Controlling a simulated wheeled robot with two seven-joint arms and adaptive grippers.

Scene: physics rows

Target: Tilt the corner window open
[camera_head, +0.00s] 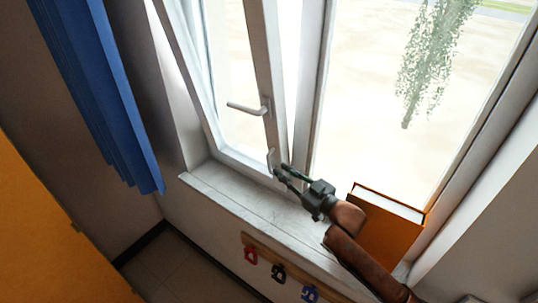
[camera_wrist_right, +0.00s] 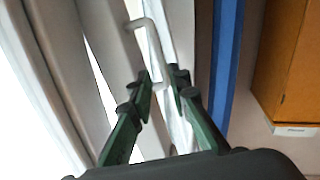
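The corner window's left sash (camera_head: 262,60) leans inward at the top, with a wedge-shaped gap beside the middle post that narrows downward. Its white handle (camera_head: 245,108) points left, roughly level. My left gripper is out of view.
An orange book (camera_head: 385,228) stands on the pale sill (camera_head: 235,200), close to my right forearm. A rail with red, black and blue hooks (camera_head: 279,273) is below the sill. A blue curtain (camera_head: 105,95) hangs left. An orange cabinet (camera_head: 50,225) stands at lower left.

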